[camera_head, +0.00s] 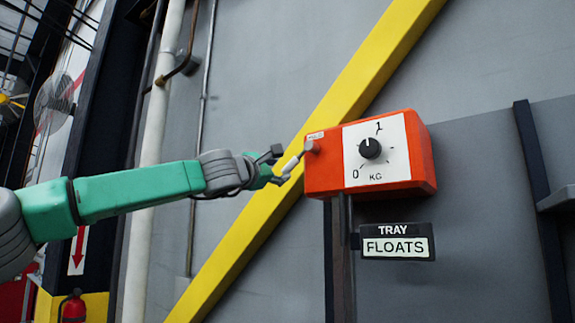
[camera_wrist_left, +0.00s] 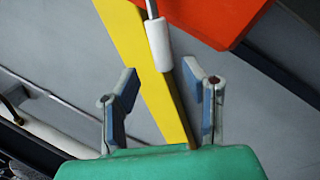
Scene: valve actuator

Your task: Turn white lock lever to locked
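The white lock lever (camera_head: 290,164) hangs down and to the left from a round pivot (camera_head: 312,146) on the left part of the orange box (camera_head: 424,160). In the left wrist view its white grip (camera_wrist_left: 158,46) sits on a thin metal rod, just beyond and between my fingers. My left gripper (camera_head: 279,165) is open, with its tips at the lever's lower end. In the left wrist view the two fingers of the left gripper (camera_wrist_left: 161,76) stand apart, one on each side of the grip's line. I cannot tell whether they touch it. My right gripper is not in view.
The box has a black dial knob (camera_head: 370,148) on a white KG scale. A TRAY FLOATS sign (camera_head: 397,242) hangs below, beside a dark post (camera_head: 343,270). A yellow diagonal beam (camera_head: 235,240) and a grey wall (camera_head: 480,60) stand behind.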

